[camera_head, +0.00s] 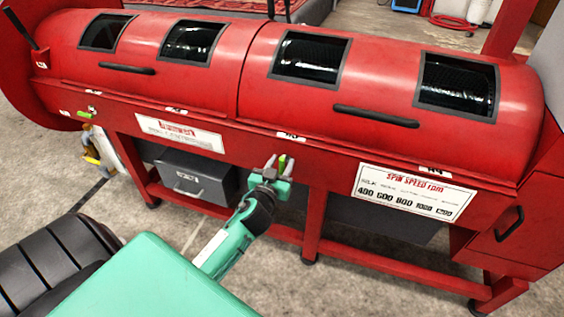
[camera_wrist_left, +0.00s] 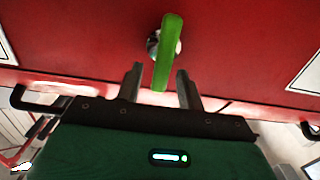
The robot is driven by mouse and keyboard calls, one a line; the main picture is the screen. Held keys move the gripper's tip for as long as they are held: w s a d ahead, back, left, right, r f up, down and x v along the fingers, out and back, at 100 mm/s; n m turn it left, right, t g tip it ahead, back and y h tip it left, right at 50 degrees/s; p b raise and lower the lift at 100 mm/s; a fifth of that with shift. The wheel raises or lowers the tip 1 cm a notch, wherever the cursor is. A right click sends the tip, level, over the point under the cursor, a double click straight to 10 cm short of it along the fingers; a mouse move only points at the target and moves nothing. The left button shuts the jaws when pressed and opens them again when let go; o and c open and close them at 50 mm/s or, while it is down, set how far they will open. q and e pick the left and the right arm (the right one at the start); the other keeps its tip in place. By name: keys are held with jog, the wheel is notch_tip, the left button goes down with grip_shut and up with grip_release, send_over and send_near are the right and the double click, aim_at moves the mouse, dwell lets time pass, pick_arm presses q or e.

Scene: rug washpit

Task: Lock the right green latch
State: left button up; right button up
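The right green latch (camera_head: 283,161) is on the front of the red machine (camera_head: 240,112), below the middle of its lid. In the left wrist view the latch (camera_wrist_left: 170,38) is a green lever, nearly upright in the picture, on a round silver mount (camera_wrist_left: 152,44). My left gripper (camera_head: 279,167) is open in front of it. In the left wrist view its fingers (camera_wrist_left: 160,73) stand on either side of the lever's lower part, with visible gaps. Another green latch (camera_head: 83,114) is small at the machine's left end. My right gripper is not in view.
Black handles (camera_head: 376,116) stick out from the lid. A white spin speed sign (camera_head: 415,193) is right of the gripper. A grey box (camera_head: 196,178) sits under the machine. Red frame legs (camera_head: 312,225) stand below.

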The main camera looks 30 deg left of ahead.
pick_arm(q)
jog(key=shift+w+a, duration=0.15)
jog(key=shift+w, duration=0.35)
grip_shut()
